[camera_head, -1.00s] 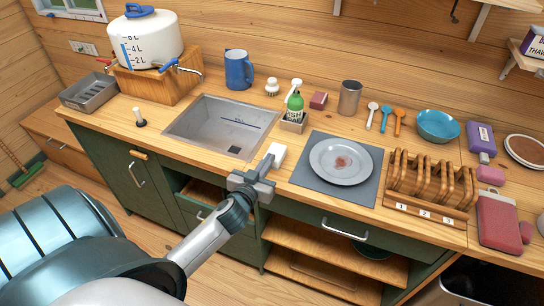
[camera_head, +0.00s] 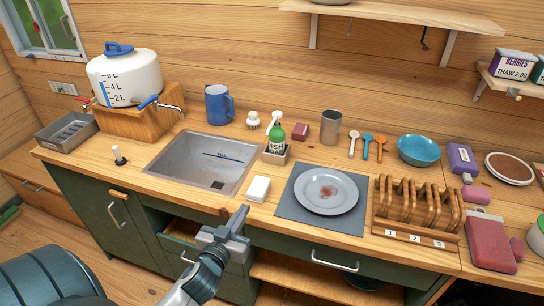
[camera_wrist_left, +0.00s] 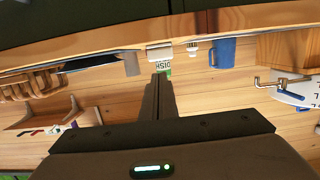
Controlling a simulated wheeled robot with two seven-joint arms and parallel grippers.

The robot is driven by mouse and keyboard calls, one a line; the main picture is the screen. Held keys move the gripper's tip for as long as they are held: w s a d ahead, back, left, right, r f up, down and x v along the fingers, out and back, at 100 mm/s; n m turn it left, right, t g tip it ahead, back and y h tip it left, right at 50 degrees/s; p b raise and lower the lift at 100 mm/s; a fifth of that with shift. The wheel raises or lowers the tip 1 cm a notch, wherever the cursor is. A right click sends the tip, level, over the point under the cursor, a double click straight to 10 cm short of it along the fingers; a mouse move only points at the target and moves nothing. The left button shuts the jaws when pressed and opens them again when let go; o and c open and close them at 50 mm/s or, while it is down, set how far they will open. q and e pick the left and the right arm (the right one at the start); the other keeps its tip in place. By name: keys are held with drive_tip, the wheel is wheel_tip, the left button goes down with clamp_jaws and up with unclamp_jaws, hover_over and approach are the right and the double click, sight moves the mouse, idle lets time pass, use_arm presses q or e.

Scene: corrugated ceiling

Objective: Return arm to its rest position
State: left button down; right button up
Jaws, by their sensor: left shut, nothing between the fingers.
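My left gripper (camera_head: 243,212) is shut and empty, held in front of the counter's front edge near the sink. In the left wrist view its closed fingers (camera_wrist_left: 163,85) point up the picture. A white block (camera_head: 259,189) lies on the counter just beyond the fingertips, apart from them. My right gripper is not in view.
The counter holds the sink (camera_head: 203,160), a grey plate (camera_head: 322,187) on a dark mat (camera_head: 290,209), a wooden rack (camera_head: 416,211) and a soap bottle (camera_head: 275,138). An open drawer (camera_head: 180,231) lies below the counter, left of my gripper.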

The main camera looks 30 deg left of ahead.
use_arm(q)
drive_tip(key=shift+f, duration=0.1)
drive_tip(key=s+d+f+m+g+h, duration=0.1)
drive_tip(key=s+d+f+m+g, duration=0.1)
drive_tip(key=s+d+f+g, duration=0.45)
drive_tip(key=s+d+f+m+g+h, duration=0.15)
drive_tip(key=s+d, duration=0.25)
drive_tip(key=s, duration=0.6)
drive_tip(key=s+d+f+m+g+h, duration=0.1)
drive_tip(key=s+d+f+g+h, duration=0.1)
drive_tip(key=s+d+f+g, duration=0.45)
wheel_tip(320, 180, down, 30)
drive_tip(key=s+a+b, duration=0.2)
drive_tip(key=b, duration=0.1)
drive_tip(key=s+a+f+b, duration=0.2)
drive_tip(key=s+a+f, duration=0.1)
drive_tip(key=s+f, duration=1.5)
drive_tip(key=shift+s+f+m, duration=0.2)
drive_tip(key=shift+f+m, duration=0.15)
drive_tip(key=shift+f, duration=0.45)
drive_tip(key=shift+d+y, duration=0.1)
drive_tip(key=shift+y, duration=0.15)
